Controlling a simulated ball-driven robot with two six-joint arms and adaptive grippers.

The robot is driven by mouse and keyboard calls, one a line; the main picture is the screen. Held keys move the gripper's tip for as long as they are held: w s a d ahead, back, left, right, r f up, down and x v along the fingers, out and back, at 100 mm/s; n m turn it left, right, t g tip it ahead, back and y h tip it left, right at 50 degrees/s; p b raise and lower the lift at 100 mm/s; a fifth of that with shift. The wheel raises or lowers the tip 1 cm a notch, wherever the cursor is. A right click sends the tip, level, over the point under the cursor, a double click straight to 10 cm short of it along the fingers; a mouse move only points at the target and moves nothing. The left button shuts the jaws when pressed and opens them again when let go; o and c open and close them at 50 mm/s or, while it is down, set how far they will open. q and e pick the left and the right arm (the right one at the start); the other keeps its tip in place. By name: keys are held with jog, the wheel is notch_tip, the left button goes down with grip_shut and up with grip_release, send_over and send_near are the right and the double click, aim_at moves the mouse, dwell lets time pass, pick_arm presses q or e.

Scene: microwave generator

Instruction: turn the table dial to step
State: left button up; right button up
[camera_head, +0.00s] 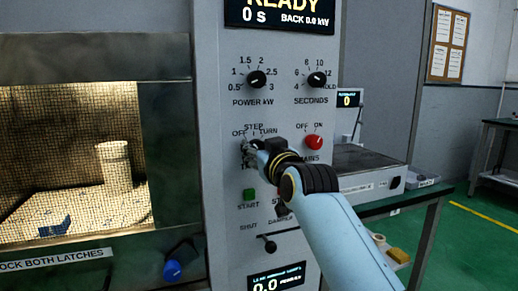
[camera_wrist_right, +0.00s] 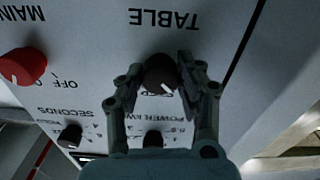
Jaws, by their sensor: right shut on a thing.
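The table dial (camera_wrist_right: 158,72) is a dark round knob with a white pointer mark, below the upside-down word TABLE in the right wrist view. The mark points down and slightly right there, beside the partly covered STEP label; its exact alignment is hard to tell. My right gripper (camera_head: 250,147) is at this dial on the panel, under the OFF, STEP and TURN labels in the head view. In the wrist view its two fingers are closed on either side of the knob. In the head view the gripper largely hides the dial. My left gripper is not in view.
The power dial (camera_head: 256,79) and seconds dial (camera_head: 317,79) sit above, and the red mains knob (camera_head: 313,142) is close to the right. A green start button (camera_head: 249,194) lies below. The lit oven chamber at left holds a pale cylinder (camera_head: 115,166).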

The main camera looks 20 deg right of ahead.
jog(key=m+p, duration=0.3)
jog(key=m, duration=0.1)
jog(key=shift+r, duration=0.15)
jog(key=shift+m+p, duration=1.6)
jog(key=shift+m, duration=0.6)
jog(key=o, duration=1.1)
jog(key=shift+o, duration=0.2)
jog(key=shift+s+f, duration=0.15)
jog(key=shift+f, duration=0.05)
jog(key=s, duration=1.1)
jog(key=shift+s+d, duration=0.2)
jog(key=shift+s, duration=0.2)
